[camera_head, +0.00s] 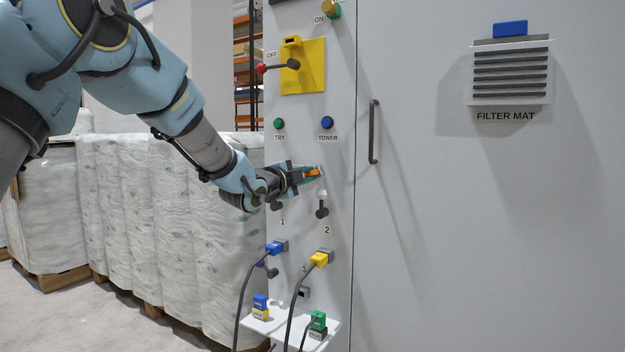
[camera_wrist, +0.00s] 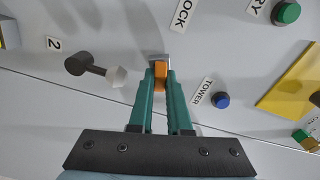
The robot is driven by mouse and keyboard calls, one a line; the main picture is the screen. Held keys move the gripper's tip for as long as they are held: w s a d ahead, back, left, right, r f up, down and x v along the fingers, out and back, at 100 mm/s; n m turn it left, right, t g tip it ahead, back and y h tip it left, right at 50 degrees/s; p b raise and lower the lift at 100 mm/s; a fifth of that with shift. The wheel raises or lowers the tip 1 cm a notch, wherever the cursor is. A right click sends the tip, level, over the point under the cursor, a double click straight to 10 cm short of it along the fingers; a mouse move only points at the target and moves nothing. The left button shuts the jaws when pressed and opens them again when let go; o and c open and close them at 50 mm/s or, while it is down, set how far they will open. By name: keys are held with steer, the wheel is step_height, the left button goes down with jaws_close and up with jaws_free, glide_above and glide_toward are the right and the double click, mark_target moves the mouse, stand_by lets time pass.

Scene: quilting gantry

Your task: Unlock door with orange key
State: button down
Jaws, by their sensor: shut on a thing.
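My gripper (camera_head: 312,173) is at the right edge of the narrow control panel, shut on the orange key (camera_head: 313,172). In the wrist view the orange key (camera_wrist: 160,76) sits between the green fingertips of my gripper (camera_wrist: 160,85). A small silvery piece (camera_wrist: 159,58) shows at the key's far end, against or close to the panel; I cannot tell whether it is the lock or the key's tip, or whether the key is inserted. A label ending in "OCK" (camera_wrist: 183,15) is beyond it. The large grey door (camera_head: 430,230) looks closed, with a dark vertical handle (camera_head: 373,132).
A dark lever with a pale end (camera_head: 322,203) stands out just below my gripper. The blue TOWER button (camera_head: 327,122) and green TRY button (camera_head: 279,123) are above. Blue (camera_head: 276,248) and yellow plugs (camera_head: 319,259) with hanging cables are below. Wrapped rolls (camera_head: 170,210) stand left.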

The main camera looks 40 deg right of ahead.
steer(key=shift+f+m+b, duration=0.15)
steer(key=shift+m+b, duration=1.05)
steer(key=shift+b, duration=0.3)
steer(key=shift+m+b, duration=0.5)
steer(key=shift+b, duration=0.2)
steer(key=c, duration=0.8)
jaws_free()
